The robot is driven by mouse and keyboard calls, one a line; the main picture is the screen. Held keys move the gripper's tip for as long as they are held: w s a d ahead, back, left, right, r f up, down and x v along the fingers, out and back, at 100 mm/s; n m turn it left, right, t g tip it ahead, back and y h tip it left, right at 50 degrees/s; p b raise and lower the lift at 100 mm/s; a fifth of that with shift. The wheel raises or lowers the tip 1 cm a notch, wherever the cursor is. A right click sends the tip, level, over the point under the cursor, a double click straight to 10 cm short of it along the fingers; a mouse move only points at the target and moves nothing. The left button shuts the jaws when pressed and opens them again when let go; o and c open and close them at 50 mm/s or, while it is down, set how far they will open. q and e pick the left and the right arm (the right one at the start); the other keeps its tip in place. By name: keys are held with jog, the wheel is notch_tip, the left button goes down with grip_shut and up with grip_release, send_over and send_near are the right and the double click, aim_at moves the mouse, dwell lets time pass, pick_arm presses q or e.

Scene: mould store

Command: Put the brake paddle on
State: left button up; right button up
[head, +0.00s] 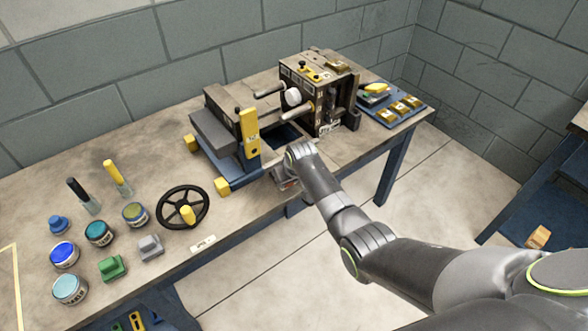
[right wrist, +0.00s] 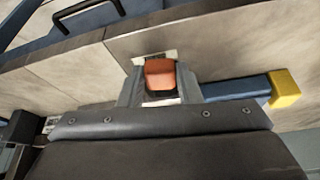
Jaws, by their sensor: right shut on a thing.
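An orange-red paddle-like piece (right wrist: 160,74), which looks like the brake paddle, shows in the right wrist view between the grey fingers of my right gripper (right wrist: 160,88). The gripper is shut on it, close beside the front of the blue-framed machine (right wrist: 228,90). In the head view the machine (head: 222,140) stands on the bench with a yellow upright plate (head: 249,133). My right arm reaches in from the lower right, and its wrist hides most of the gripper and the paddle at the bench's front edge. My left gripper is not in view.
A mould block (head: 320,90) stands behind the machine's rods, beside a blue tray (head: 408,112) with brass pieces. A black handwheel (head: 183,207), several jars (head: 64,254), and two brushes (head: 117,177) occupy the bench's left part. Floor (head: 290,255) shows in front.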

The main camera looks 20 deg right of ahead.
jog(key=a+m+h, duration=0.1)
jog(key=m, duration=0.1)
jog(key=shift+a+m+p, duration=0.35)
jog(key=shift+m, duration=0.05)
jog(key=shift+w+a+m+h+b, duration=0.15)
jog(key=shift+a+m+h, duration=0.25)
jog(key=shift+m, duration=0.4)
jog(key=shift+w+a+m+h+b, duration=0.15)
jog(key=shift+a+m+h, duration=0.2)
jog(key=shift+m, duration=0.45)
jog(key=shift+s, duration=0.1)
jog(key=o, duration=1)
jog(key=shift+a, duration=0.1)
jog(key=shift+s+a+r, duration=0.1)
jog(key=shift+s+r, duration=0.1)
jog(key=shift+r, duration=0.45)
jog(key=p+v, duration=0.1)
jog(key=v, duration=1.5)
jog(key=shift+w, duration=0.1)
